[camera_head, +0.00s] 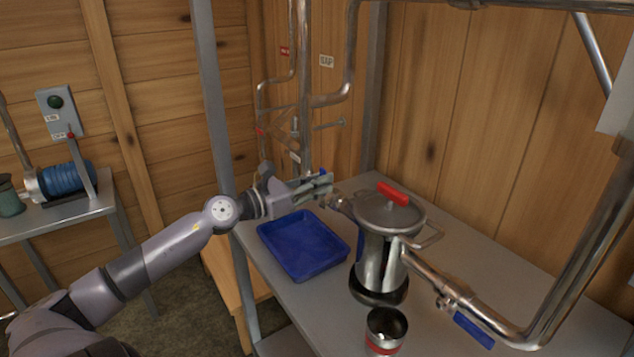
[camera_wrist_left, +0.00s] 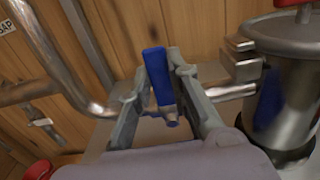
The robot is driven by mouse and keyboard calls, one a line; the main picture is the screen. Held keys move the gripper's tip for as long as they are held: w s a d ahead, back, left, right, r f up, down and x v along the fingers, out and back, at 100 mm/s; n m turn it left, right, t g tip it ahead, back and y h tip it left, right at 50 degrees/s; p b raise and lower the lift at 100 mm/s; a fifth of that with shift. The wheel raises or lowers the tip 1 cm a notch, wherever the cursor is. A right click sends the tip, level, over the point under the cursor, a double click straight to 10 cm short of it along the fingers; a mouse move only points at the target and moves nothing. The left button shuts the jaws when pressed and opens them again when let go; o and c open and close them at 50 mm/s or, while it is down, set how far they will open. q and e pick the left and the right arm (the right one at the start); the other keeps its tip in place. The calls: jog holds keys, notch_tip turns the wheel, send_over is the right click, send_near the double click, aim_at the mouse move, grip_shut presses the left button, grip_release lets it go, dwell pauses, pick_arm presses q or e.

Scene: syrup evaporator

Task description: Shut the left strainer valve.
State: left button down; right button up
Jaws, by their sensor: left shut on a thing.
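The steel strainer (camera_head: 378,255), a pot with a red-handled lid, stands on the metal table; it also shows in the left wrist view (camera_wrist_left: 290,85). The left strainer valve is on the pipe at the strainer's left side. Its blue handle (camera_wrist_left: 157,75) shows in the left wrist view, pointing across the pipe run in the picture. My left gripper (camera_head: 328,183) is shut on this handle, with one finger on each side. In the head view the fingers hide most of the handle and valve body. My right gripper is out of view.
A blue tray (camera_head: 303,246) lies left of the strainer. A steel cup (camera_head: 386,330) with a red band stands in front. A second blue-handled valve (camera_head: 473,330) is on the right pipe. A shelf post (camera_head: 213,90) rises beside my left arm, and vertical pipes (camera_head: 304,90) stand behind the gripper.

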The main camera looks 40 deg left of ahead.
pick_arm(q)
jog(key=shift+f, duration=0.15)
jog(key=c, duration=1.5)
grip_release()
jog(key=shift+s, duration=0.15)
jog(key=v, duration=1.2)
